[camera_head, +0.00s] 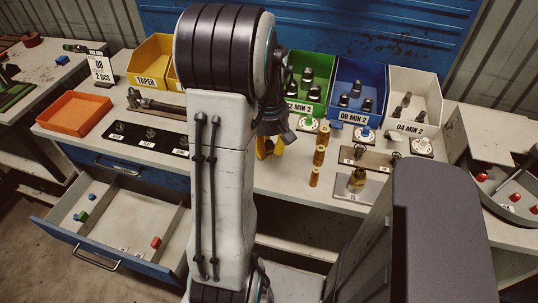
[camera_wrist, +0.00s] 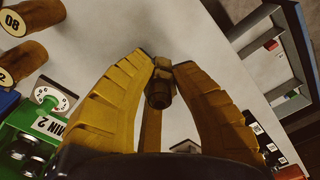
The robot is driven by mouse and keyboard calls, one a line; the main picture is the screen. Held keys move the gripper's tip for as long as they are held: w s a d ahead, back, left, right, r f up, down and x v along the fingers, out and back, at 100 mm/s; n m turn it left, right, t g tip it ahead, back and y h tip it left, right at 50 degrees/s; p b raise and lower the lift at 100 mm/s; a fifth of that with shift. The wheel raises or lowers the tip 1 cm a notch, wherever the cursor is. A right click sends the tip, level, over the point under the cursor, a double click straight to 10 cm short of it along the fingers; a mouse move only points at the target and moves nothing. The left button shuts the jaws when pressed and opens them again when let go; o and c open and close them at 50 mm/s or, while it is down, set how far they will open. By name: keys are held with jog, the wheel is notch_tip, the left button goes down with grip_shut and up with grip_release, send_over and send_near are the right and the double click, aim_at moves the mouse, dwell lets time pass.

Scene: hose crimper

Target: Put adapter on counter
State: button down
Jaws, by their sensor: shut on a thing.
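The adapter (camera_wrist: 158,92) is a small dark metal fitting in the wrist view, between the tips of my yellow fingers. My gripper (camera_wrist: 161,68) is shut on it. In the head view my gripper (camera_head: 269,148) is over the counter (camera_head: 283,180), partly behind my arm, and the adapter cannot be made out there. The pale counter top also shows beneath the fingers in the wrist view (camera_wrist: 125,30). I cannot tell how far the adapter is above the counter.
Brass posts (camera_head: 319,156) stand just right of my gripper. Green (camera_head: 310,95), blue (camera_head: 360,90) and white bins (camera_head: 413,98) with fittings line the back. A black labelled strip (camera_head: 146,137) and orange tray (camera_head: 75,113) lie left. An open drawer (camera_head: 120,225) juts out below.

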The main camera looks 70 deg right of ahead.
aim_at(269, 163)
jog(key=shift+w+d+f, duration=0.15)
jog(key=shift+d+f, duration=0.25)
jog(key=shift+d, duration=0.15)
jog(key=shift+f, duration=1.95)
jog(key=shift+f, duration=0.15)
jog(key=c, duration=1.2)
grip_release()
jog(key=shift+o, duration=0.2)
notch_tip(269, 163, up, 11)
jog(key=shift+r+p, duration=0.15)
jog(key=shift+p, duration=0.35)
jog(key=shift+w+r, duration=0.1)
jog(key=shift+r, duration=0.45)
